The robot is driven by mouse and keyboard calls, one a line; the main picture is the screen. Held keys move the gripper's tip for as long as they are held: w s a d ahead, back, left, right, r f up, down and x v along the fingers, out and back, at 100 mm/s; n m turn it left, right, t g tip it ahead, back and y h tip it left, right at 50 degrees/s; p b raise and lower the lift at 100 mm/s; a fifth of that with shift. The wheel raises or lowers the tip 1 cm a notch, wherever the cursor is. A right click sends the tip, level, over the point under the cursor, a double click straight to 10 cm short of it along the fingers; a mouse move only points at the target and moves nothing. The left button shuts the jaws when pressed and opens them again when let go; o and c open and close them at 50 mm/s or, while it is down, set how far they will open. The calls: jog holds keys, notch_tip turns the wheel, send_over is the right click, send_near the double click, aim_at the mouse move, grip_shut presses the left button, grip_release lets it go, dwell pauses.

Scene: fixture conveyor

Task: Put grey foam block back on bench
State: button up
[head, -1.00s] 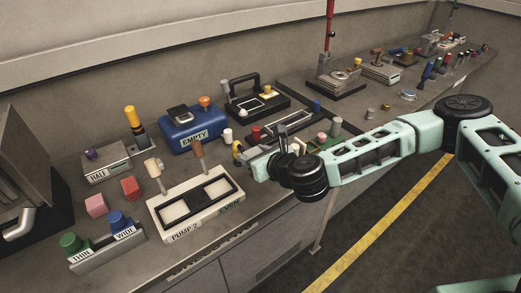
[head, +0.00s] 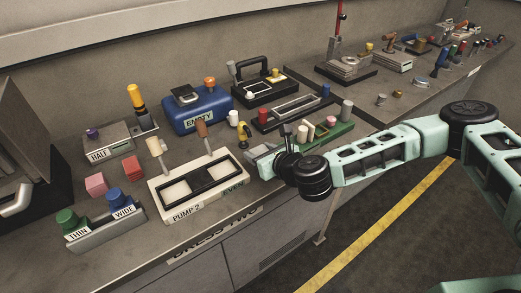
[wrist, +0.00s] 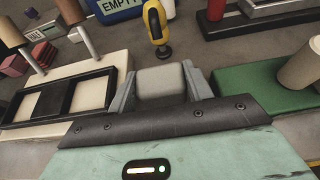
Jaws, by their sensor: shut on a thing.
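The grey foam block (wrist: 160,82) sits between the two grey fingers of my gripper (wrist: 161,92) in the wrist view. My gripper is shut on it. In the head view my gripper (head: 262,158) is over the front part of the grey bench (head: 225,213), between the white PUMP 2 box and a green tray. The block is hard to make out there, mostly hidden by the gripper. I cannot tell whether the block touches the bench.
The white PUMP 2 box (head: 168,205) stands close left of my gripper, the green tray (head: 335,136) with upright pegs close right. A yellow-handled tool (wrist: 155,25) stands just beyond the block. A blue EMPTY box (head: 190,112) is farther back.

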jog(key=shift+f+b, duration=0.45)
jog(key=shift+f, duration=0.4)
dwell(0.5)
jog(key=o, duration=1.1)
jog(key=shift+s, duration=0.1)
jog(key=p+v, duration=0.8)
jog(key=v, duration=0.9)
jog(key=shift+d+r+p, duration=0.1)
jog(key=shift+d+p, duration=0.1)
jog(key=shift+p, duration=0.15)
